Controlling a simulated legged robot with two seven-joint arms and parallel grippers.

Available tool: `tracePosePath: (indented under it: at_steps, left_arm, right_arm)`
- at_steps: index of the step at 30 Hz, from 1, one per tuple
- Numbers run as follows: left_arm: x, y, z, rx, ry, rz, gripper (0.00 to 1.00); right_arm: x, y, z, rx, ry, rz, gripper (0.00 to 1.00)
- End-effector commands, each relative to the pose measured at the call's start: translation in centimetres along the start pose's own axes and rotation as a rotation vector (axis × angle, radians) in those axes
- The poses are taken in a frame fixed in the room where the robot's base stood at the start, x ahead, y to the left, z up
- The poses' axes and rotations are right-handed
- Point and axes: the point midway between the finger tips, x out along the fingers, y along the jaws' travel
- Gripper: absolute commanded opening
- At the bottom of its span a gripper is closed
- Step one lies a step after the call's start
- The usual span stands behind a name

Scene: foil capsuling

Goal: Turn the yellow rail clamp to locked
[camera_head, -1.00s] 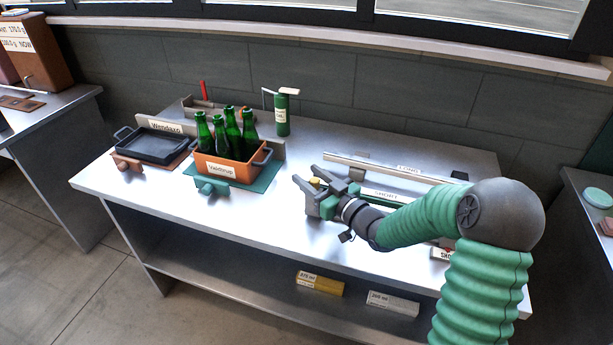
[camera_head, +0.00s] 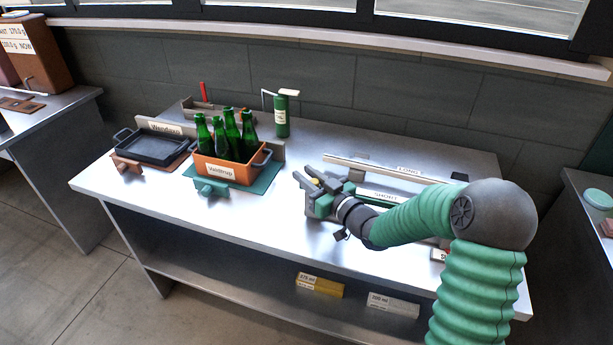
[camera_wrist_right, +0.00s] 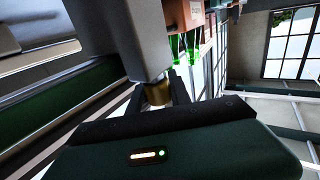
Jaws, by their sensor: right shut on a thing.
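The yellow rail clamp (camera_head: 315,182) shows as a small yellow spot between the fingers of my right gripper (camera_head: 312,188), at the left end of the rails. My right gripper is shut on it. In the right wrist view a brass-yellow knob (camera_wrist_right: 157,93) sits between the dark fingers. Most of the clamp is hidden by the fingers, and I cannot tell its turned position. The green rail marked SHORT (camera_head: 378,198) runs right from the gripper. My left gripper is not in view.
A rail marked LONG (camera_head: 385,167) lies behind. An orange crate (camera_head: 216,171) with several green bottles (camera_head: 233,135) stands to the left on a green mat. A dark tray (camera_head: 152,148) is farther left. A green cylinder (camera_head: 282,115) stands at the back.

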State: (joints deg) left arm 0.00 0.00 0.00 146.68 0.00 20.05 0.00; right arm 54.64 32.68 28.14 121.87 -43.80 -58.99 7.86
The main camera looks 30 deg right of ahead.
Motion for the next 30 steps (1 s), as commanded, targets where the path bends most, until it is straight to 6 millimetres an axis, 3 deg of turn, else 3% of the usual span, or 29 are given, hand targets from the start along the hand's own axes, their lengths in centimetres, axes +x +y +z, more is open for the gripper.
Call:
tracePosePath:
  at_steps: [11,12,17,26,30]
  left_arm:
    - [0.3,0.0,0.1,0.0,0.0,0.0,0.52]
    - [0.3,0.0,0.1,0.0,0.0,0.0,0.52]
    - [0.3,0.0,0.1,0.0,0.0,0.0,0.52]
    - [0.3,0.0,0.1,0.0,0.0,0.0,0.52]
    - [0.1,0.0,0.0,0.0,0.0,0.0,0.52]
  right_arm:
    - [-0.1,0.3,0.0,0.0,0.0,0.053,0.0]
    - [-0.1,0.3,0.0,0.0,0.0,0.053,0.27]
    - [-0.1,0.2,0.0,0.0,0.0,0.052,0.46]
    - [-0.2,0.2,0.0,0.0,0.0,0.051,0.46]
    - [-1.9,0.2,0.0,-0.002,-0.002,0.052,0.46]
